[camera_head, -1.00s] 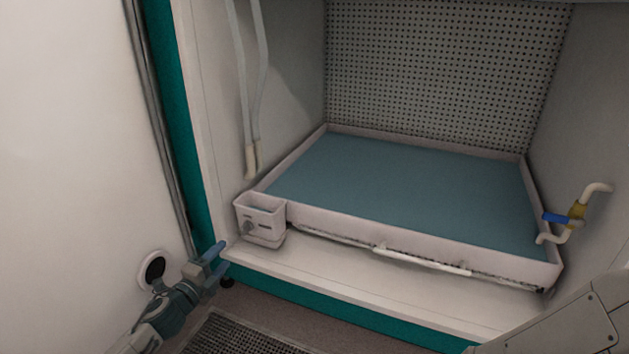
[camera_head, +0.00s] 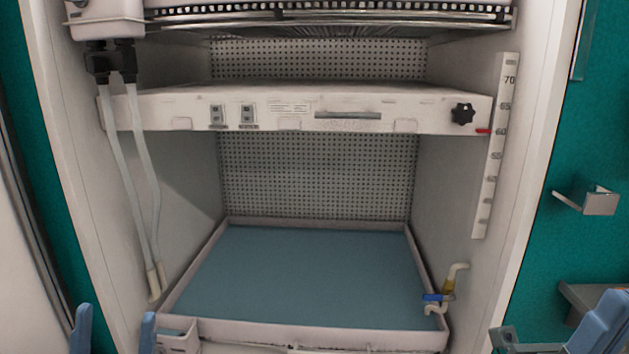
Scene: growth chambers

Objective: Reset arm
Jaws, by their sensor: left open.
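My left gripper (camera_head: 114,328) shows at the bottom left edge. Its two blue fingers stand apart with nothing between them, so it is open and empty. It is in front of the chamber's lower left corner, near the small grey holder (camera_head: 178,335), which it partly overlaps in the picture. Part of my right gripper (camera_head: 598,328) shows at the bottom right edge as a blue finger. The rest is cut off, and I cannot tell its opening.
The chamber's tray (camera_head: 318,334) has a blue-grey inside and a white rim. A white lamp panel (camera_head: 290,108) spans above it. Two pale tubes (camera_head: 140,190) hang at left. A blue-handled valve (camera_head: 436,297) is at right. A metal bracket (camera_head: 600,201) sticks out from the green wall.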

